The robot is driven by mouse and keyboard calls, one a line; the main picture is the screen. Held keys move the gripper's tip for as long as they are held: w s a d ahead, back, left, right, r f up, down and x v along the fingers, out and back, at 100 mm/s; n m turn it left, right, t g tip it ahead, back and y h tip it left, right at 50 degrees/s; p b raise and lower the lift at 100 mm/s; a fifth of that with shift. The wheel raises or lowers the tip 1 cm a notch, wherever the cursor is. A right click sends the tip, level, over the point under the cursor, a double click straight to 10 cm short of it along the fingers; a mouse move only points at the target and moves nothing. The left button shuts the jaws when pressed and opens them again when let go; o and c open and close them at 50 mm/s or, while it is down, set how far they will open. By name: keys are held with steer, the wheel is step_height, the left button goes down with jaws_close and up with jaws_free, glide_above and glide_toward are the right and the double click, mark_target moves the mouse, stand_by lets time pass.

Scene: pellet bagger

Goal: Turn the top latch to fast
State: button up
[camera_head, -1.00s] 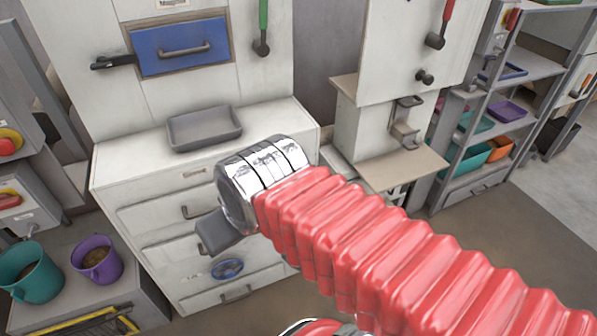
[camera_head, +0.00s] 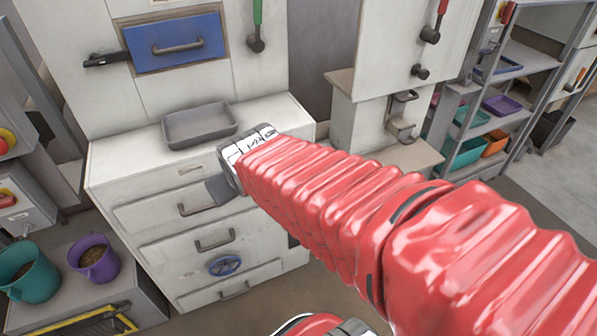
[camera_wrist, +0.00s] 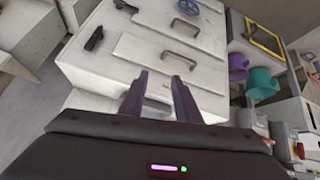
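Two black latch handles show on the white drawer cabinet in the wrist view, which sees it upside down. The one nearer the cabinet top (camera_wrist: 94,39) lies beside the drawers; the other (camera_wrist: 125,7) is at the picture's top edge. Another black latch handle (camera_head: 108,59) sits left of the blue hatch in the head view. I cannot tell which one the task calls the top latch. My gripper (camera_wrist: 159,75) is open and empty, its two fingers apart before the drawer fronts, touching no latch. In the head view my arm hides most of it.
A grey tray (camera_head: 200,125) stands on the cabinet top. Drawer handles (camera_head: 215,240) and a blue wheel (camera_head: 225,265) stick out of the front. Teal (camera_head: 27,272) and purple (camera_head: 94,259) cups stand at left. A small shelf (camera_head: 402,160) juts out at right.

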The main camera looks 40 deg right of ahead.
steer(key=w+d+f+t+h, duration=0.1)
steer(key=w+d+f, duration=0.3)
steer(key=d+f, duration=0.15)
steer(key=w+d+f+t, duration=0.2)
steer(key=w+d+f, duration=0.15)
steer(key=d, duration=0.35)
steer(key=w+d+f+t+h, duration=0.1)
steer(key=w+d+f, duration=0.2)
steer(key=d+f, duration=0.25)
steer(key=s+d+f+m+t+h, duration=0.1)
steer(key=s+d+f+m+t, duration=0.1)
steer(key=s+d+f+t, duration=0.4)
steer(key=s+f, duration=0.4)
steer(key=shift+s+d+m, duration=0.15)
steer(key=shift+d+m, duration=0.15)
steer(key=shift+d, duration=0.1)
steer(key=x, duration=1.4)
steer(key=shift+s, duration=0.1)
steer(key=shift+c, duration=0.6)
